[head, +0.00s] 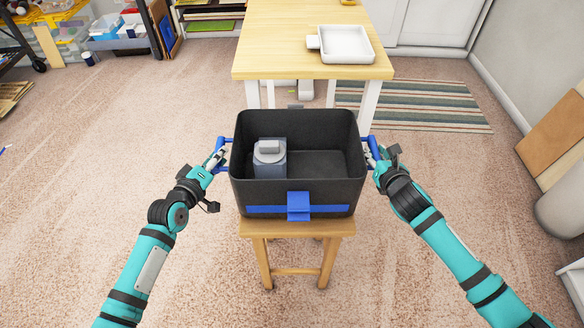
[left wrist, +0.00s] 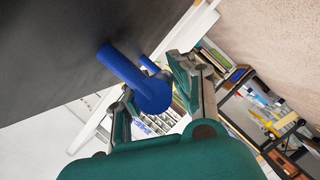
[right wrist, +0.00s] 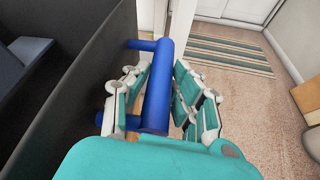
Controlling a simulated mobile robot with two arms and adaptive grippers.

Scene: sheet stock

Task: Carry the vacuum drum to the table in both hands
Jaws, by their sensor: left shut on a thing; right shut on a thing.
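The vacuum drum (head: 297,185) is a black open box with rounded corners, a blue band and latch on its near wall, and a blue handle on each side. It stands upright over a small wooden stool; I cannot tell whether it touches the seat. My left gripper (head: 219,161) is shut on the left blue handle (left wrist: 135,78). My right gripper (head: 374,161) is shut on the right blue handle (right wrist: 157,88). The wooden table (head: 283,46) stands beyond the drum, apart from it.
A clear container with a grey lid (head: 269,153) sits inside the drum at left. The stool (head: 297,228) is under it. A white tray (head: 345,44) lies on the table's right part; the table's left part is clear. A striped rug (head: 420,105) lies at right.

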